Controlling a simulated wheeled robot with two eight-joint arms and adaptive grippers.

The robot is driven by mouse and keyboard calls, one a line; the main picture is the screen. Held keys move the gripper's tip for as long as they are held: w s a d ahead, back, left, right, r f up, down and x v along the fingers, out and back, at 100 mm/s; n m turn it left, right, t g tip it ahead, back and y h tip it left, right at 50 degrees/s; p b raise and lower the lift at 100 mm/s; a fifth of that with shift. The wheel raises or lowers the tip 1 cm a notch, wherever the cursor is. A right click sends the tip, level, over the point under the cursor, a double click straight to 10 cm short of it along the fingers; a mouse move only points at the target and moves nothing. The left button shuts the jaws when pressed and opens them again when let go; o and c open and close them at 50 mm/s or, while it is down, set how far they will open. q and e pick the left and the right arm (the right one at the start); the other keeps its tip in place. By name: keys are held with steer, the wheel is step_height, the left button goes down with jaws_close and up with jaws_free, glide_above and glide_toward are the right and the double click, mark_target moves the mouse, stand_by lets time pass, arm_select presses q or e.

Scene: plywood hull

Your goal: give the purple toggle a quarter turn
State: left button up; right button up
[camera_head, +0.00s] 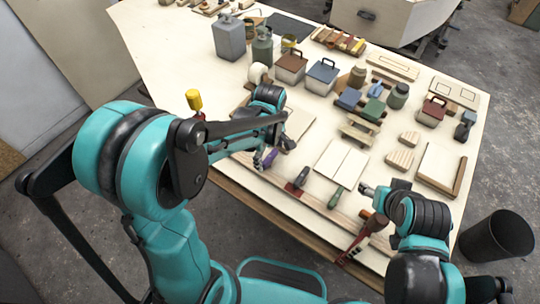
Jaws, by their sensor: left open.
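The purple toggle (269,158) is a small purple piece near the table's front edge, partly hidden by my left gripper. My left gripper (273,152) is open, with its fingers pointing down close around the toggle. At this size I cannot tell whether they touch it. My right gripper (366,190) is at the front right over the table, apart from the toggle. It is too small to tell whether its fingers are open or shut.
A dark red block (298,181) and a green-handled tool (337,197) lie to the right of the toggle. A yellow-topped piece (194,100) stands to its left. Boxes and canisters fill the back, including a blue-lidded box (322,76). A black bin (495,237) stands on the floor.

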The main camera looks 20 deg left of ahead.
arm_select(q)
steer(key=shift+f, duration=0.15)
steer(key=c, duration=1.2)
steer(key=shift+o, duration=0.2)
steer(key=shift+m, duration=0.3)
steer(key=m, duration=0.3)
steer(key=shift+m, duration=0.3)
steer(key=m, duration=0.4)
steer(key=shift+m, duration=0.3)
steer(key=m, duration=0.8)
steer(key=shift+m, duration=0.3)
